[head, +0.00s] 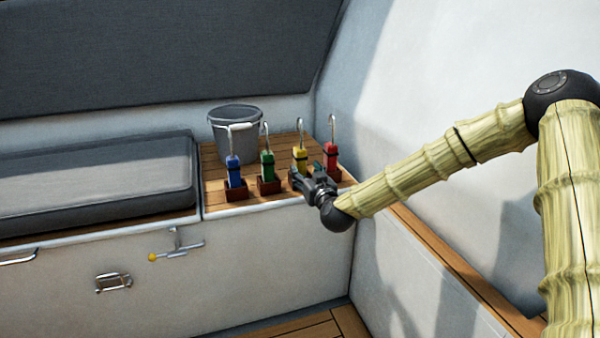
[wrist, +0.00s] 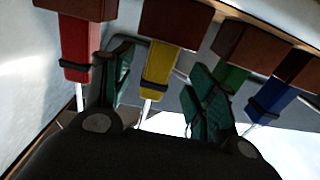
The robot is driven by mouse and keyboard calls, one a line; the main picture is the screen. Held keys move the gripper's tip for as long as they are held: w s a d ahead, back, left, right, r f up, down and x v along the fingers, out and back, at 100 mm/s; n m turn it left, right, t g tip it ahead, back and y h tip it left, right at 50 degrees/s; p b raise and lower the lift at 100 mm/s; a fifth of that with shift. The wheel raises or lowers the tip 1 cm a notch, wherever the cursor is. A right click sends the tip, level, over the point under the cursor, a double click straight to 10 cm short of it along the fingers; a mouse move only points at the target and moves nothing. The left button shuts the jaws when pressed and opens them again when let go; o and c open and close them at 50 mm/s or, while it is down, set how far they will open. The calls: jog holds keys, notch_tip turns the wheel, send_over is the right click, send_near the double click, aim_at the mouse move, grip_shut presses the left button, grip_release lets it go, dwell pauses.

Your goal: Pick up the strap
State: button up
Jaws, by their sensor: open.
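Several rolled straps with upright metal hooks stand in brown holders on the wooden shelf: blue (head: 234,171), green (head: 267,167), yellow (head: 300,158) and red (head: 331,157). My gripper (head: 302,178) is open in front of the yellow strap and partly hides its lower part. In the wrist view, which appears upside down, the yellow strap (wrist: 160,65) shows between my two open fingers (wrist: 160,72). The red strap (wrist: 76,50) is left of them, and the green (wrist: 232,78) and blue (wrist: 272,98) straps are to the right. I cannot tell whether the fingers touch the yellow strap.
A grey bucket (head: 238,140) stands behind the blue and green straps. A dark cushion (head: 95,178) lies on the bench to the left. The white wall (head: 440,100) rises close to the right of the red strap. Floor space is open below the bench.

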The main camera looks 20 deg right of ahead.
aim_at(302, 167)
jog(key=shift+w+f+b, duration=0.2)
jog(key=shift+w+b, duration=1.25)
jog(key=shift+w, duration=1.2)
jog(key=shift+w+a+r, duration=0.1)
jog(key=shift+w+r, duration=0.1)
jog(key=shift+w, duration=0.2)
grip_shut()
